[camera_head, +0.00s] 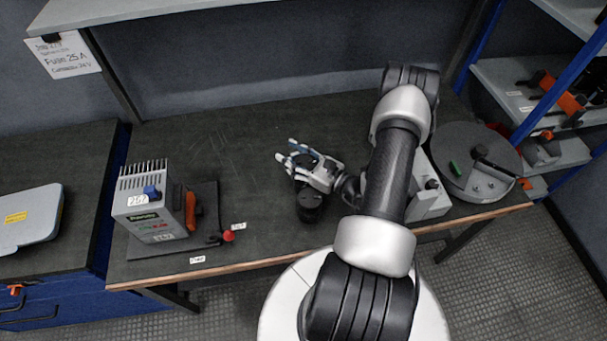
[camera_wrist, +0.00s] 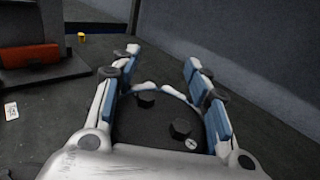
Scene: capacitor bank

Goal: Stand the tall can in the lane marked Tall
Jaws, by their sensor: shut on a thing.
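My gripper (camera_head: 287,151) is over the middle of the workbench, its fingers pointing left. In the wrist view my gripper (camera_wrist: 161,60) has its two blue-padded fingers on either side of a dark can (camera_wrist: 158,122) with black knobs on its top, and is shut on it. The can's dark body (camera_head: 311,203) shows below the fingers in the head view and looks roughly upright. Whether its base touches the bench cannot be told. No lane marked Tall can be read in either view.
A grey finned unit (camera_head: 150,212) with an orange handle stands on a dark plate at the left of the bench (camera_head: 240,130). A red knob (camera_head: 228,236) is beside it. A round grey drum (camera_head: 480,165) sits at the right. Bench space between the unit and my gripper is clear.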

